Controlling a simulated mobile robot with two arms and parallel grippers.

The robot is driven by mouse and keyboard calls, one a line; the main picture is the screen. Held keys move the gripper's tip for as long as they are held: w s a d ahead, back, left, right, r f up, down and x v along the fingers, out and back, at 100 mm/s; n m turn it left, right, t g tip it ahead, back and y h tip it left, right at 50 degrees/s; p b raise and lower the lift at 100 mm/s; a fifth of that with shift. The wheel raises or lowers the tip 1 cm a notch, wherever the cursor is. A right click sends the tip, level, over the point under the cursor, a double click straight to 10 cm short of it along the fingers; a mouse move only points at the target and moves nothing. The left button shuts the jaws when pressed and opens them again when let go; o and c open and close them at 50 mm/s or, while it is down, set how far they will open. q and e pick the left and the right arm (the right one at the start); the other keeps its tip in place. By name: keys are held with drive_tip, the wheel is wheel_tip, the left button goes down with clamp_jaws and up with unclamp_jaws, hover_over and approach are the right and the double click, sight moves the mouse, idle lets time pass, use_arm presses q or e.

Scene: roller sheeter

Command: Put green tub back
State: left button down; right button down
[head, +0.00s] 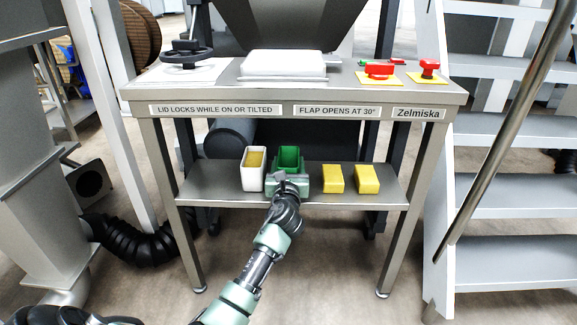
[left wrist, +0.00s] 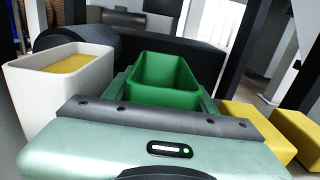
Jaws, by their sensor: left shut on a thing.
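The green tub (head: 289,157) is at the lower shelf of the steel stand, between a white tub and two yellow blocks. It looks upright and empty, and it also shows in the left wrist view (left wrist: 165,82). My left gripper (head: 290,178) is at the tub's near side and shut on it. The gripper body hides the lower front of the tub, so I cannot tell whether its base touches the shelf. My right gripper is not in view.
A white tub (head: 254,170) with yellow contents stands close on the left. Yellow blocks (head: 333,179) (head: 367,179) sit on the right of the lower shelf (head: 210,185). The shelf's left end is clear.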

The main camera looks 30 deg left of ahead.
use_arm(q)
drive_tip(key=c, duration=0.9)
unclamp_jaws()
drive_tip(key=shift+f, duration=0.15)
drive_tip(key=o, duration=0.4)
